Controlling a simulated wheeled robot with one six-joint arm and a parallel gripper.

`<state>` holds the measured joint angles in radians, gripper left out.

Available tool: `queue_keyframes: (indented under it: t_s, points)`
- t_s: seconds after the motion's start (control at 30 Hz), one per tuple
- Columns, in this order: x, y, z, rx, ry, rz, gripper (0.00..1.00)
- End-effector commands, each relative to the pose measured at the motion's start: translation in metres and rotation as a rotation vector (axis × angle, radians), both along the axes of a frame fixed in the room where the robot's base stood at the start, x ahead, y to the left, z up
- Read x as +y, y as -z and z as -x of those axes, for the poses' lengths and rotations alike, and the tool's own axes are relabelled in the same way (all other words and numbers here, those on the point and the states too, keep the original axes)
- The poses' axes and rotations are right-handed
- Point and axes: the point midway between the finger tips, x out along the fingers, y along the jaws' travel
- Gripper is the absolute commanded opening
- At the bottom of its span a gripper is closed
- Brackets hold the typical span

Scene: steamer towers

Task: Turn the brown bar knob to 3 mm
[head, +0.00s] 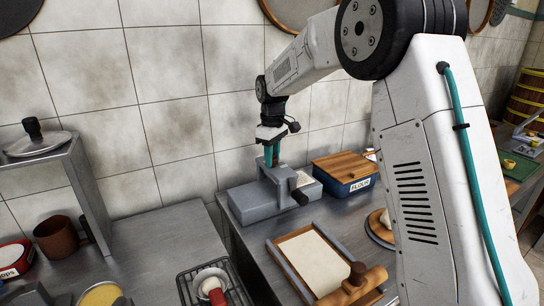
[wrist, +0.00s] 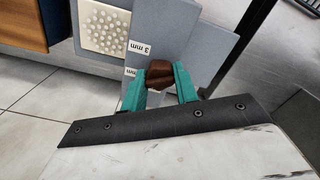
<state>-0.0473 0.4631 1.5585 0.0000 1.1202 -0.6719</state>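The brown bar knob (wrist: 159,73) is on top of the grey machine (head: 252,207), which stands on the metal counter. In the wrist view, my gripper (wrist: 160,76) has its two teal fingers on either side of the knob, and both tips appear to touch it. A "3 mm" label (wrist: 140,48) reads upside down on the grey surface (wrist: 165,25) beyond the knob. A second label (wrist: 130,72) beside the left finger is partly hidden. In the head view, my gripper (head: 272,155) points down over the machine; the knob is mostly hidden there.
A blue flour box (head: 345,185) with a wooden lid stands right of the machine. In front are a wooden-framed tray (head: 283,254), a rolling pin (head: 353,287) and a wire rack (head: 184,286). A dark handle (head: 300,197) sticks out from the machine's front. The tiled wall is behind.

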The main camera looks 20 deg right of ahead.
Motion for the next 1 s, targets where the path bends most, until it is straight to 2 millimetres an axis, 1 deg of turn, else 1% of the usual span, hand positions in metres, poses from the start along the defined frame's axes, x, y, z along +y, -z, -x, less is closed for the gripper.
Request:
queue_keyframes:
  t_s: [0.03, 0.07, 0.27, 0.47, 0.67, 1.0]
  points:
    - [-0.0001, -0.0002, -0.0001, 0.0, 0.0, 0.0, 0.1]
    - [-0.0001, -0.0002, -0.0001, 0.0, 0.0, 0.0, 0.07]
    - [-0.0001, -0.0004, -0.0001, 0.0, 0.006, 0.0, 0.07]
    - [-0.0002, -0.0006, -0.0001, 0.0, 0.059, 0.0, 0.07]
    - [-0.0002, -0.0007, -0.0001, 0.0, 0.185, 0.0, 0.07]
    - [-0.0002, -0.0009, -0.0001, -0.001, 0.498, 0.0, 0.07]
